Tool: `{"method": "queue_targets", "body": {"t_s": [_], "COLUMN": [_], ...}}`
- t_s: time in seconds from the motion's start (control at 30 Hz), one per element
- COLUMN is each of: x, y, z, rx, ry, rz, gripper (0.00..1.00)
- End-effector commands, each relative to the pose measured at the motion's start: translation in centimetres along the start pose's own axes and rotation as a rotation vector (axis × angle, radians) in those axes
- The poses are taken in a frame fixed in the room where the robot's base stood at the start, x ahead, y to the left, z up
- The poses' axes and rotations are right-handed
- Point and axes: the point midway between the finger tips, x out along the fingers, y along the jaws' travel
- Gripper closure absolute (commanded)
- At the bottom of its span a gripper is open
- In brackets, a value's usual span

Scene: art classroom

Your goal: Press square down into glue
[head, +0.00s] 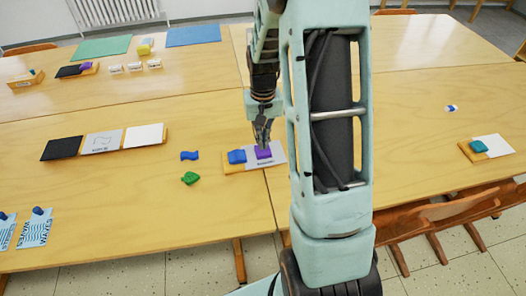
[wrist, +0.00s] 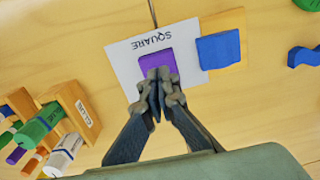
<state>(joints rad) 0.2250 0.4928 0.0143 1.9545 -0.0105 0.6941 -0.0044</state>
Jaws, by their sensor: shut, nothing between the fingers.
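A purple square (wrist: 158,62) lies on a white card (wrist: 123,66) printed "SQUARE" in the wrist view. The purple square also shows in the head view (head: 263,152), on the card beside a blue piece. My gripper (wrist: 157,98) is shut, with its fingertips together at the near edge of the purple square. In the head view my gripper (head: 262,143) points down at the square. The fingertips hide part of the square's edge, and I cannot tell whether they touch it. No glue can be made out.
A blue block (wrist: 218,49) sits on a wooden board right of the card. Loose blue (head: 189,155) and green (head: 190,178) pieces lie to the left. A wooden holder (wrist: 68,108) with coloured tubes stands at lower left in the wrist view.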

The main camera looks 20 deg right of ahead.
Motion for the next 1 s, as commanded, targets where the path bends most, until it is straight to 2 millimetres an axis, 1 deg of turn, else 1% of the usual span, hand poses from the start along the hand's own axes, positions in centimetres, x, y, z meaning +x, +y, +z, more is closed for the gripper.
{"method": "queue_targets", "body": {"t_s": [1.0], "x": [1.6], "y": [0.0], "z": [0.0], "rx": [0.0], "ry": [-0.001], "rz": [0.0], "gripper": [1.0]}}
